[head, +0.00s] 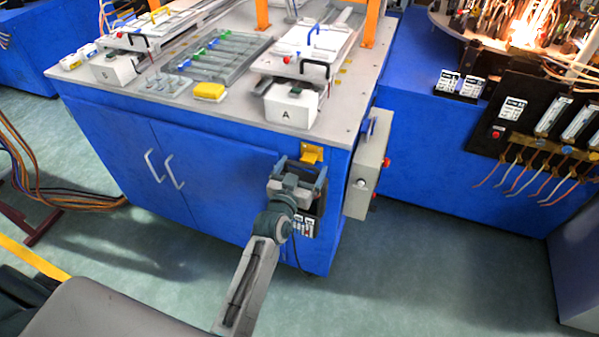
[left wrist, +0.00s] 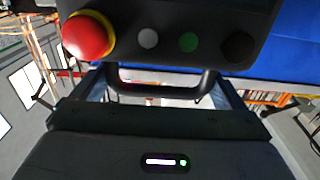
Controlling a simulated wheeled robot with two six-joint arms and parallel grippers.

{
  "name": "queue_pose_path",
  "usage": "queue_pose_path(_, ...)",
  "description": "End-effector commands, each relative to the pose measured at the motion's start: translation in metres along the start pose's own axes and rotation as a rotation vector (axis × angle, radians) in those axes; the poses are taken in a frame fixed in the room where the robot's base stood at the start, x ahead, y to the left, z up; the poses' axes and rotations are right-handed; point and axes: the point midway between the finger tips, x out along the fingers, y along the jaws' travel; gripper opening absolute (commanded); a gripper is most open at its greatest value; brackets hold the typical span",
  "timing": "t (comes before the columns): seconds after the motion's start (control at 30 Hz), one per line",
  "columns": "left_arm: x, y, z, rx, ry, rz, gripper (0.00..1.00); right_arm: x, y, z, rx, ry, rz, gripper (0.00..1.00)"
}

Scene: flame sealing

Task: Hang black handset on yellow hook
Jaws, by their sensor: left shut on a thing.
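The black handset (left wrist: 205,20) fills the top of the left wrist view. It has a red button in a yellow ring and grey, green and black buttons. Its black loop handle lies between the fingers of my left gripper (left wrist: 160,88), which is shut on it. In the head view my left gripper (head: 300,170) is in front of the blue cabinet, just below the yellow hook (head: 312,153). It hides most of the handset there, and I cannot tell whether handle and hook touch. My right gripper is not in view.
The blue cabinet (head: 110,135) carries a grey worktop with fixtures and a yellow block (head: 209,91). A grey control box (head: 367,165) sticks out on the cabinet's right side, close to my left gripper. Open floor (head: 430,270) lies to the right.

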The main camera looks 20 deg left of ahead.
Motion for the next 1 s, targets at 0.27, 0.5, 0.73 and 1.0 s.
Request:
queue_pose_path(0.27,0.016,0.0,-0.002,0.0,0.007,-0.001,0.23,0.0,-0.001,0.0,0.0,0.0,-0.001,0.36)
queue_pose_path(0.5,0.028,0.0,-0.001,0.001,0.007,-0.001,0.23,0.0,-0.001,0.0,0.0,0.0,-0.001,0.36)
queue_pose_path(0.73,0.04,0.0,0.003,-0.001,0.007,-0.001,0.23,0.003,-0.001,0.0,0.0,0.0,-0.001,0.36)
queue_pose_path(1.0,0.049,0.0,0.009,0.0,0.007,-0.001,0.23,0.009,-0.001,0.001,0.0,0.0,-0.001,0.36)
